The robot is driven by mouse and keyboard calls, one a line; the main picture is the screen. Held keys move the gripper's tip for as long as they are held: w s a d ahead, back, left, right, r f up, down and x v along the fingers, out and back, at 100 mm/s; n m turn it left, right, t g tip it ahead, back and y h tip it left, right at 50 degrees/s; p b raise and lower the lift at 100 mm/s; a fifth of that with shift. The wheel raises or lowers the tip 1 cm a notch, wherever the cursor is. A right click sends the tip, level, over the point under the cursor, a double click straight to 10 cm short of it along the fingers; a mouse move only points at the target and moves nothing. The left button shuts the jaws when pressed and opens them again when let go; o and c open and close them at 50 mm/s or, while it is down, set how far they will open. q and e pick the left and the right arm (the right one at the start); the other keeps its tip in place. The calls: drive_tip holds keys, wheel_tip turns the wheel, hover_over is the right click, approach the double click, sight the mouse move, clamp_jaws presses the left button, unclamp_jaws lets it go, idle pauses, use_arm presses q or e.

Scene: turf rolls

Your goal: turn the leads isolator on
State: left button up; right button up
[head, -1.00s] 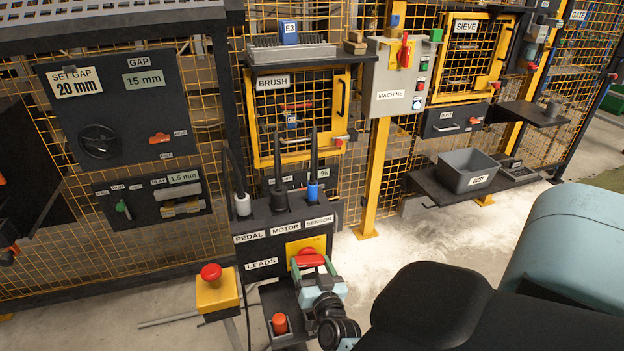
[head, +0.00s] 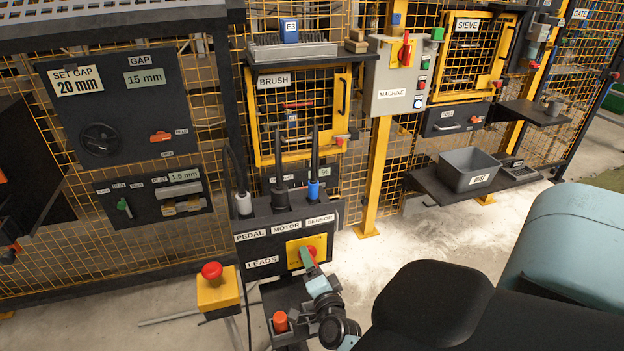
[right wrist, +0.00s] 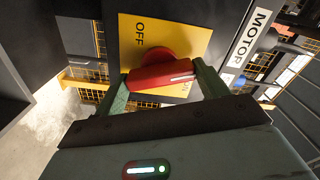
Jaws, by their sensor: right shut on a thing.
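My right gripper (head: 307,257) is shut on the red knob, seen edge-on in the head view. In the right wrist view the knob's handle (right wrist: 160,77) sits between the two green fingers (right wrist: 160,84). Its white mark points to the right of that picture, near small lettering that seems to read ON and is partly hidden. OFF stands clear at the plate's upper left. My left gripper is out of view.
Cable plugs (head: 281,198) stand on top of the box. A red emergency button on a yellow box (head: 217,292) is left of my right gripper, and an orange-red knob (head: 280,321) is below it. The machine panel (head: 398,85) is farther back.

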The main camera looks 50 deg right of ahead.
drive_tip(key=m, duration=0.4)
drive_tip(key=shift+b, duration=0.3)
drive_tip(key=shift+m, duration=0.3)
drive_tip(key=o, duration=1)
drive_tip(key=shift+w, duration=0.1)
drive_tip(key=shift+p+v, duration=0.45)
drive_tip(key=shift+v, duration=3.5)
